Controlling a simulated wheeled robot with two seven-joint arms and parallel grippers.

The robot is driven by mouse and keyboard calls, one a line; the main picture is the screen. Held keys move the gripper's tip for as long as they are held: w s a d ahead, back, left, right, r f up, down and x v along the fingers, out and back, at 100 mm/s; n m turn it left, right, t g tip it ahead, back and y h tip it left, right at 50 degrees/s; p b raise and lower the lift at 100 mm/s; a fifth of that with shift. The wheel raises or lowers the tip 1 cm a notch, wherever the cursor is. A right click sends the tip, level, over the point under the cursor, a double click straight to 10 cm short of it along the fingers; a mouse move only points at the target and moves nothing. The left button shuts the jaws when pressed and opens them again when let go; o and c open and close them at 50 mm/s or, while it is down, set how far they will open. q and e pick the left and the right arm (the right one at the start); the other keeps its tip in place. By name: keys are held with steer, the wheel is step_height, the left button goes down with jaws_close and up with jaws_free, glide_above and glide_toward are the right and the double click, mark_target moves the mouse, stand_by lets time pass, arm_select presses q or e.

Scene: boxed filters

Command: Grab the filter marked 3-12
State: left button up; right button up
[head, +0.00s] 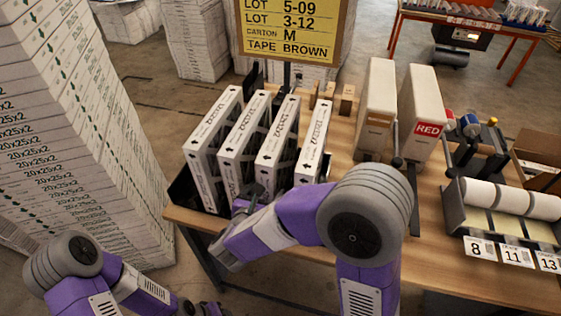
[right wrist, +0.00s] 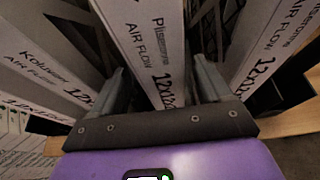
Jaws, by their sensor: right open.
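Several white boxed filters stand upright in a row in a dark rack (head: 184,190) on the wooden table. My right gripper (head: 248,194) is low at the near end of the row, around the second and third filters from the left. In the right wrist view its open fingers (right wrist: 160,82) stand either side of a filter printed "AIR FLOW" (right wrist: 148,45), with gaps visible. Neighbouring filters (right wrist: 45,65) (right wrist: 272,40) flank it. No 3-12 mark is legible on any filter. My left gripper (head: 205,309) is partly cut off at the bottom edge; its jaws are unclear.
A yellow sign (head: 292,30) behind the rack reads LOT 5-09, LOT 3-12, CARTON M, TAPE BROWN. Tape rolls (head: 510,198) sit further right. Tall carton stacks (head: 70,120) rise at left.

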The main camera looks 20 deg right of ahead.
steer(key=x, duration=0.4)
steer(key=shift+d, duration=0.15)
steer(key=c, duration=1.1)
